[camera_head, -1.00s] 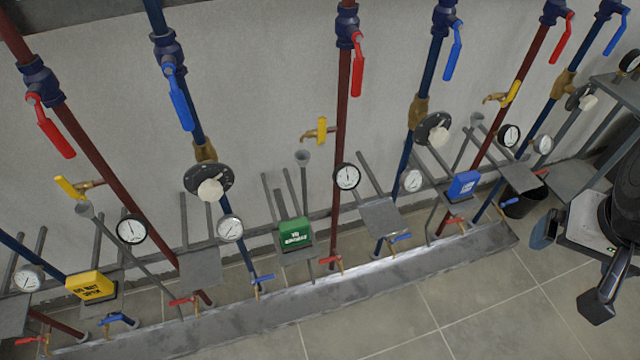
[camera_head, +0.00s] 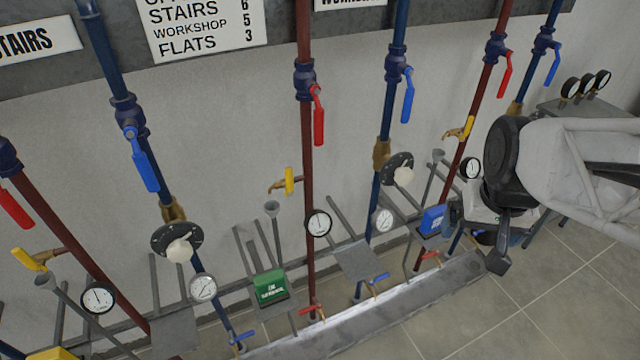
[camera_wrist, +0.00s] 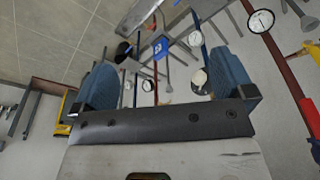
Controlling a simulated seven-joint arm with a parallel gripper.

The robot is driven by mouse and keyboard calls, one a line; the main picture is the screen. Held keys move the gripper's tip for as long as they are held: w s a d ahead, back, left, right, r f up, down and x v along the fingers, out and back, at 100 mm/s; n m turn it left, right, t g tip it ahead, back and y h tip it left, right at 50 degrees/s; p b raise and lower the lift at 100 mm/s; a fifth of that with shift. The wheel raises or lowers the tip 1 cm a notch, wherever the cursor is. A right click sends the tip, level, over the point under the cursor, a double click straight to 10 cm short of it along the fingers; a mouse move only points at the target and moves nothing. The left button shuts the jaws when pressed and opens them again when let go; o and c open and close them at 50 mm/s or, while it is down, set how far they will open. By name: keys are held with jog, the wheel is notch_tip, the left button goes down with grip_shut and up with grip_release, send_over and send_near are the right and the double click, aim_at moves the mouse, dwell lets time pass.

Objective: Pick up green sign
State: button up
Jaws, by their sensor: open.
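The green sign (camera_head: 270,287) is a small box-like block with white lettering. It sits on a grey plate on the low pipe rack, left of the middle in the head view. I do not make it out in the wrist view. My gripper (camera_head: 478,238) is at the right of the head view, well to the right of the green sign and near the blue sign (camera_head: 432,220). In the wrist view the two blue fingers of my gripper (camera_wrist: 156,80) stand wide apart with nothing between them. The blue sign (camera_wrist: 160,47) shows beyond them.
Red and blue vertical pipes with lever valves (camera_head: 318,115) stand along the wall. Gauges (camera_head: 318,222), yellow-handled taps (camera_head: 289,181) and a round valve with a white knob (camera_head: 178,245) stick out around the signs. A metal trough (camera_head: 340,330) runs below. The tiled floor (camera_head: 560,310) is clear.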

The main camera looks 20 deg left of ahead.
jog(key=w+a+f+n, duration=0.2)
jog(key=w+a+f, duration=0.4)
jog(key=a, duration=0.4)
jog(key=n+g, duration=0.2)
jog(key=n, duration=0.3)
send_over(269, 277)
jog(key=f, duration=2.6)
jog(key=shift+w+d+f, duration=0.25)
jog(key=shift+f, duration=0.15)
jog(key=shift+s+a+f, duration=0.2)
jog(key=shift+a+f, duration=0.15)
jog(key=shift+f, duration=1.3)
